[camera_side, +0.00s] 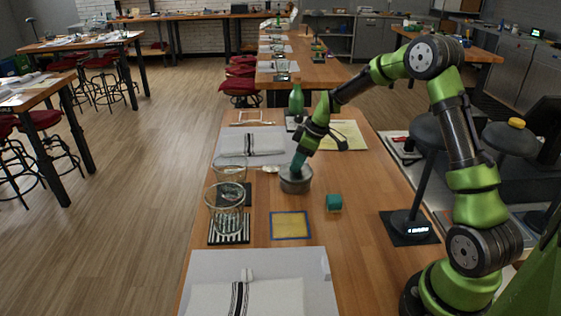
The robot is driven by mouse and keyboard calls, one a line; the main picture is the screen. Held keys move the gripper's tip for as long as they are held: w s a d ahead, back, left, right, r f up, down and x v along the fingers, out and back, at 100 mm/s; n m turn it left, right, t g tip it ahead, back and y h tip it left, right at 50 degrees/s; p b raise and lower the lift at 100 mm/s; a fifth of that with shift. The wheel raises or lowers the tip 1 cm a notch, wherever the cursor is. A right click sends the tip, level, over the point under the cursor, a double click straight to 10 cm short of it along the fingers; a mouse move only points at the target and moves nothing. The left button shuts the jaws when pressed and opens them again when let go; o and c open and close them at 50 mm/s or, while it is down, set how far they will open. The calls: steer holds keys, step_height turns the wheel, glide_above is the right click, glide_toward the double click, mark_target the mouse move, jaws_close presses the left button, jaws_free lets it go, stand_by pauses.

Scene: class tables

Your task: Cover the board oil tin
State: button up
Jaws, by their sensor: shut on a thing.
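The board oil tin (296,187) is a low round grey metal tin standing on the wooden table, right of the glasses. My gripper (298,170) points down at its top, with teal fingers close together. It is shut on what looks like the tin's grey lid, at or just above the rim. The fingers hide part of the top. At this size I cannot tell whether the lid is fully seated or slightly raised.
Two clear glasses (226,208) stand left of the tin. A green bottle (297,99) stands behind. A dark lamp (410,222) is at the right. Bare wood surrounds the block.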

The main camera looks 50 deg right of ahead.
steer(key=shift+f, duration=0.55)
steer(key=o, duration=1.1)
steer(key=v, duration=1.7)
steer(key=shift+w, duration=0.1)
